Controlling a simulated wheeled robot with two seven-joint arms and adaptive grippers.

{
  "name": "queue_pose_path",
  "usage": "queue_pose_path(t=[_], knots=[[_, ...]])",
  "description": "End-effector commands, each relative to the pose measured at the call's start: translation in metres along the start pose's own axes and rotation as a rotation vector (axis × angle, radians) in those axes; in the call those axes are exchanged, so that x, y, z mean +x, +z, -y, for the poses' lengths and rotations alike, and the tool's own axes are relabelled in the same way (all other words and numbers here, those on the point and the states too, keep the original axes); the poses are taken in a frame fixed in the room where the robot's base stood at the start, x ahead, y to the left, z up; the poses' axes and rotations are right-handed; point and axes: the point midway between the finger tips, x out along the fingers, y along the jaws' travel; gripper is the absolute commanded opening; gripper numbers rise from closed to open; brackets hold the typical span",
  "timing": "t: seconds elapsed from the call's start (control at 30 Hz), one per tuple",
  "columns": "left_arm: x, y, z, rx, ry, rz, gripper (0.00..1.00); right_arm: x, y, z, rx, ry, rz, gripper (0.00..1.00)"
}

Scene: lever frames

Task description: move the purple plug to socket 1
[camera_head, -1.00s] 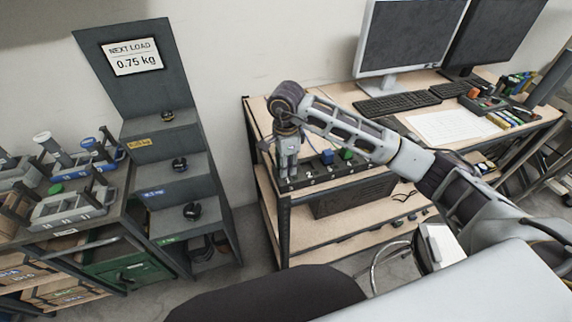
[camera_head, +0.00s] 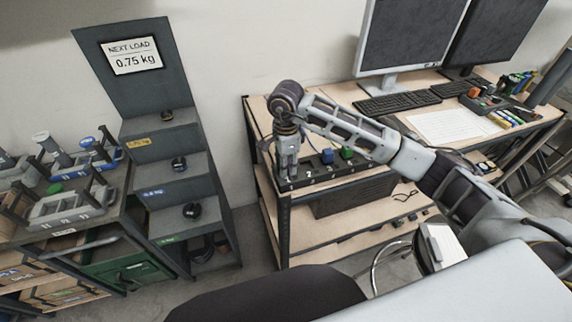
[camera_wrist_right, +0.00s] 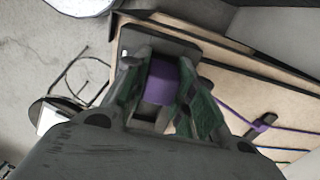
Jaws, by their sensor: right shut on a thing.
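My right gripper (camera_head: 287,174) is over the left end of the dark socket strip (camera_head: 322,178) on the workbench. In the right wrist view, its fingers (camera_wrist_right: 160,95) are shut on the purple plug (camera_wrist_right: 163,80). The plug is at the dark end of the strip (camera_wrist_right: 170,43), close over it or in it; I cannot tell which. The fingers hide that end in the head view, while the number 2 shows just right of them. My left gripper is not in view.
A blue plug (camera_head: 327,156) and a green plug (camera_head: 347,153) stand farther right on the strip. Coloured cables (camera_wrist_right: 285,131) lie on the bench beside it. Keyboards and monitors (camera_head: 410,40) stand behind. A stepped grey stand (camera_head: 180,140) is to the left.

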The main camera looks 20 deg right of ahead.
Motion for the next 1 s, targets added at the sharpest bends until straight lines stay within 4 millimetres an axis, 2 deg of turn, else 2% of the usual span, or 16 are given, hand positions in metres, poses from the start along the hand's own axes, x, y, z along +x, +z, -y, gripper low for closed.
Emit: queue_pose_path(t=[0.47,0.5,0.67,0.9,1.0], knots=[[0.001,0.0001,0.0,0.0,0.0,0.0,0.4,0.0001,0.0001,0.0,0.0,0.0,0.0,0.02],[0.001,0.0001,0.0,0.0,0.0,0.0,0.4,0.0002,0.0001,0.0,0.0,0.0,0.0,0.29],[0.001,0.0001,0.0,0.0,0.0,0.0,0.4,0.0002,0.0002,0.0,0.0,0.0,0.0,0.49],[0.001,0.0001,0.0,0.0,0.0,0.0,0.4,0.0003,0.0002,-0.0001,0.0,0.0,0.0,0.51],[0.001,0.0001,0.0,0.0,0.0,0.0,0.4,0.0004,0.0002,-0.0001,0.0,0.0,0.0,0.63]])
